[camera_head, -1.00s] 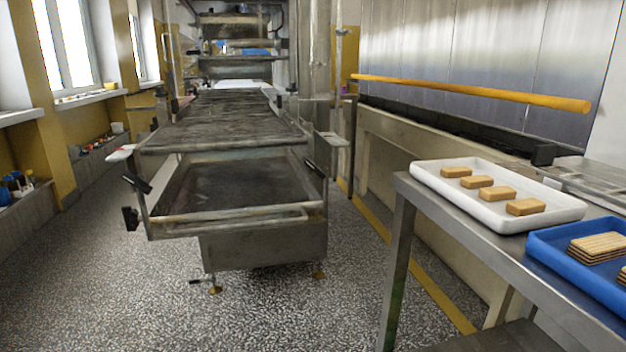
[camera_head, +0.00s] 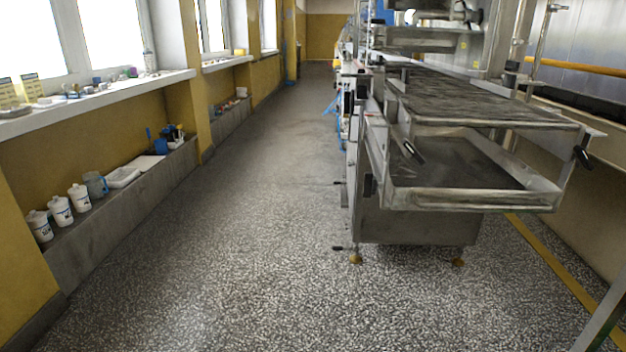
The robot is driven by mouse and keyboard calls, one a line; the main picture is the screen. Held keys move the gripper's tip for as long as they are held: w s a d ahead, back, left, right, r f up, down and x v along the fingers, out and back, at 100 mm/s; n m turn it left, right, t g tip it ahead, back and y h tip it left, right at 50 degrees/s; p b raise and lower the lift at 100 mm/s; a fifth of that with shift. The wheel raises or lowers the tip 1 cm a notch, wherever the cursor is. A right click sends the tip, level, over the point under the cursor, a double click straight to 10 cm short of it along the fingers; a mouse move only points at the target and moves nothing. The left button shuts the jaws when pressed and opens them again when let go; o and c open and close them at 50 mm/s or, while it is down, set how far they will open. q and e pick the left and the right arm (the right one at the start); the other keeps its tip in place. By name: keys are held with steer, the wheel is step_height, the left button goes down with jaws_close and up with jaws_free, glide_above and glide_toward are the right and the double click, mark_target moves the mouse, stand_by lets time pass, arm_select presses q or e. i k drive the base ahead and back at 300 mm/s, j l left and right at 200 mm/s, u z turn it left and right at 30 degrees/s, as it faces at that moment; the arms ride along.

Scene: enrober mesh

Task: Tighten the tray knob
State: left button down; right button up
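The metal enrober machine (camera_head: 420,225) stands at the centre right, its mesh belt (camera_head: 490,105) above a dark, open-topped tray (camera_head: 460,165). A black handle-like knob (camera_head: 413,151) sticks out at the tray's left side. A second black part (camera_head: 369,187) sits lower on the left outer side. Another black handle (camera_head: 582,157) sits at the right end of the frame. I cannot tell which of these is the tray knob, or how tight any is. Neither of my grippers is in view.
Speckled floor (camera_head: 220,270) is clear in front and along the left aisle. A low ledge (camera_head: 110,215) with several white jars and a window sill (camera_head: 100,100) line the left wall. A metal table leg (camera_head: 605,315) shows at lower right.

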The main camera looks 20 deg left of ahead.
mark_target(370, 185)
steer(key=j, duration=0.55)
steer(key=j+z, duration=0.1)
steer(key=z, duration=0.35)
steer(key=i+j+z, duration=0.25)
steer(key=j, duration=0.25)
steer(key=j+z, duration=0.3)
steer(key=j, duration=0.15)
steer(key=j+z, duration=0.25)
steer(key=j, duration=0.25)
